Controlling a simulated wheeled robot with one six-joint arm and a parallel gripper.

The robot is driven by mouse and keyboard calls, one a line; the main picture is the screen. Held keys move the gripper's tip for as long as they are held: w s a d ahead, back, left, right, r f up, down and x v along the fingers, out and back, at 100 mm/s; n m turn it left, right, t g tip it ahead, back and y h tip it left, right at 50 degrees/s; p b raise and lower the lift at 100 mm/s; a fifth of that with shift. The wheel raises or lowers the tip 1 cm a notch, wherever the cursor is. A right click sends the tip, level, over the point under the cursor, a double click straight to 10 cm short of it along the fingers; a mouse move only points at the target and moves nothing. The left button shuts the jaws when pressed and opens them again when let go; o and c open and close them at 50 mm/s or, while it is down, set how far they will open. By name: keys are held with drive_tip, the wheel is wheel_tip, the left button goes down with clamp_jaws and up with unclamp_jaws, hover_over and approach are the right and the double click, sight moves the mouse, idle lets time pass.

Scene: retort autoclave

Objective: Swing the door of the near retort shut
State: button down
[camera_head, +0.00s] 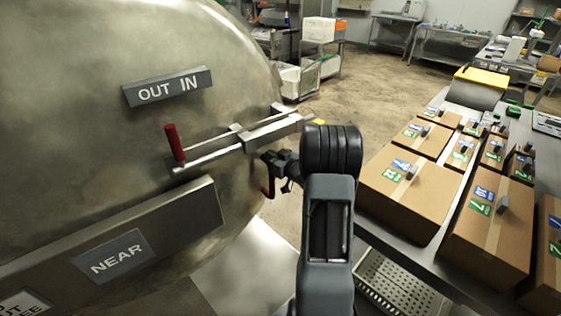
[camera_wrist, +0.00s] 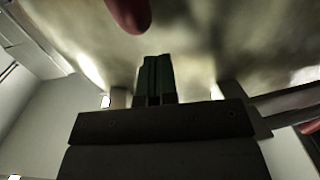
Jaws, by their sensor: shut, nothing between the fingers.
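The near retort's door (camera_head: 90,190) is a large domed metal face filling the left of the head view, with a NEAR plate (camera_head: 110,257) on it. A latch bar (camera_head: 215,148) with a red grip (camera_head: 173,142) crosses it under an OUT IN sign (camera_head: 168,87). A second red handle (camera_head: 267,190) shows at the door's right side. My gripper (camera_head: 266,157) is beside that handle, near the end of the latch bar. In the wrist view my gripper's fingers (camera_wrist: 156,72) are together and empty, pointing at the metal surface. Whether they touch it is unclear.
A metal table with several labelled cardboard boxes (camera_head: 405,190) stands close on the right of my arm. A perforated metal tray (camera_head: 390,283) is low beside it. Open floor (camera_head: 355,85) lies behind, with carts and benches at the back.

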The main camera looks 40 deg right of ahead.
sight(258, 148)
drive_tip(key=shift+w+a+f, duration=0.1)
drive_tip(key=shift+w+a, duration=0.1)
drive_tip(key=shift+w, duration=0.85)
drive_tip(key=shift+w+a, duration=0.2)
drive_tip(key=shift+w, duration=0.85)
